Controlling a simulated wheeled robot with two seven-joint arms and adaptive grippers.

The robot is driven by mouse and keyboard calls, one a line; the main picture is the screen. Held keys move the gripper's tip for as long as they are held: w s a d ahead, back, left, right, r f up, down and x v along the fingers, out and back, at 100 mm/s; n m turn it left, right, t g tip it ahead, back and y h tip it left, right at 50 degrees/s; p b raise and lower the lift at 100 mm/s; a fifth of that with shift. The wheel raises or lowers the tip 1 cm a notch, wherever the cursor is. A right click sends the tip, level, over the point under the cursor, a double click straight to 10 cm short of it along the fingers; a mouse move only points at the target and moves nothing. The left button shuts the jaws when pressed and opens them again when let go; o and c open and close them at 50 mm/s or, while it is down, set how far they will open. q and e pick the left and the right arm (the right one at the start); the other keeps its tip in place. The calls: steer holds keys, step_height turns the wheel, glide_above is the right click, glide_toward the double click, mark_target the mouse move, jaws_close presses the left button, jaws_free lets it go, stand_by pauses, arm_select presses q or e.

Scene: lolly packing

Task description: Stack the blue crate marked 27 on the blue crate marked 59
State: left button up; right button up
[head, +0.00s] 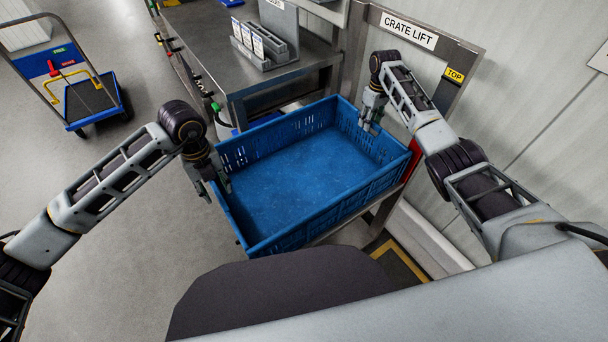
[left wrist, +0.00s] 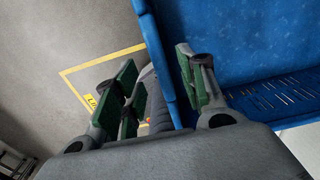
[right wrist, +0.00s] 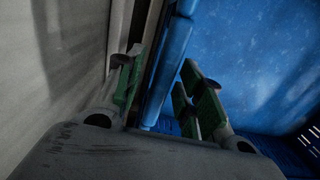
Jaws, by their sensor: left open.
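One empty blue crate (head: 300,180) shows in the head view, at the crate lift between my arms. No number is readable on it, so I cannot tell if it is 27 or 59. No second blue crate is visible. My left gripper (head: 219,184) is open at the crate's left wall, its fingers on either side of the rim (left wrist: 163,60) in the left wrist view. My right gripper (head: 370,122) is at the far right wall. In the right wrist view its fingers are apart, with the rim (right wrist: 170,65) between them.
A metal workbench (head: 205,40) with a grey card holder (head: 262,45) stands behind the crate. The frame signed CRATE LIFT (head: 409,30) rises at the right, beside the wall. A blue trolley (head: 92,98) stands at the far left.

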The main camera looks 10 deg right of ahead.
mark_target(219, 195)
arm_select(q)
steer(key=shift+f, duration=2.65)
arm_select(e)
steer(key=shift+f, duration=2.7)
steer(key=shift+c, duration=0.3)
arm_select(q)
jaws_close()
arm_select(e)
jaws_close()
arm_select(q)
steer(key=shift+w, duration=0.1)
arm_select(e)
steer(key=shift+w+r, duration=0.1)
